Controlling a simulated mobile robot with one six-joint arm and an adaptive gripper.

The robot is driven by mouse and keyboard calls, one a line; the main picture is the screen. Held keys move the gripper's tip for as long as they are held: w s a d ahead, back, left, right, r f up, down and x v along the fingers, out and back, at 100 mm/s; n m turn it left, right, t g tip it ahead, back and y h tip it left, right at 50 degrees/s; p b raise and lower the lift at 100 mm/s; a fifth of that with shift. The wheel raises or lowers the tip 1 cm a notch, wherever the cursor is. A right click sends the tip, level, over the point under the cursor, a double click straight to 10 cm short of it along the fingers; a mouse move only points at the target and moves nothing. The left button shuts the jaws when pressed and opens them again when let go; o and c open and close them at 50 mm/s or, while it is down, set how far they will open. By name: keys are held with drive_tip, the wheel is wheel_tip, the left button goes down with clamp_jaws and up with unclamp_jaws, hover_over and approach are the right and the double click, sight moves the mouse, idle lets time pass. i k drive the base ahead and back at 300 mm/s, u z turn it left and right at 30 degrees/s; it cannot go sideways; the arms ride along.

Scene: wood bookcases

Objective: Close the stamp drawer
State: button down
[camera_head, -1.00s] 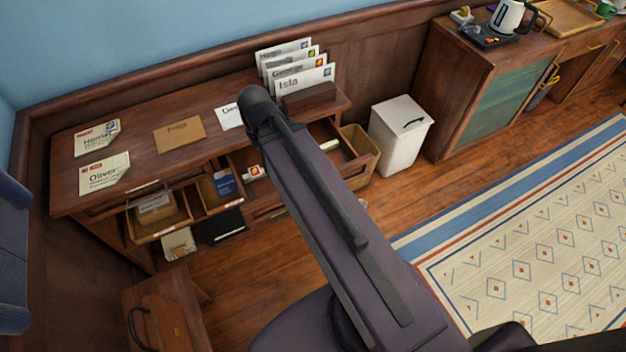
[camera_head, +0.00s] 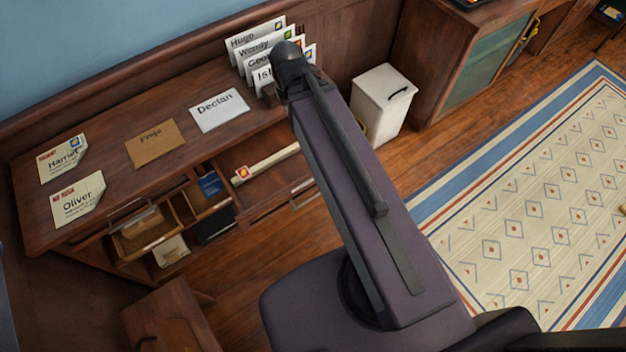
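The wooden desk (camera_head: 110,165) stands along the wall at left. Below its top, a dark wooden drawer (camera_head: 268,192) appears pulled out. A small red and yellow stamp picture (camera_head: 242,172) and a pale strip (camera_head: 270,163) show at it. My arm covers its right part, so I cannot tell how far out it is. My purple arm crosses the middle of the view, its dark joint in front of the letter holder. My gripper is not visible.
Letters (camera_head: 80,200) and a brown envelope (camera_head: 155,143) lie on the desk. Open compartments (camera_head: 150,235) sit below at left. A white bin (camera_head: 383,98) stands right of the desk, near a cabinet (camera_head: 470,60). The patterned rug (camera_head: 520,220) is clear.

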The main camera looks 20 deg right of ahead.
sight(283, 176)
drive_tip(key=z, duration=0.1)
drive_tip(key=k, duration=0.9)
drive_tip(key=z, duration=0.1)
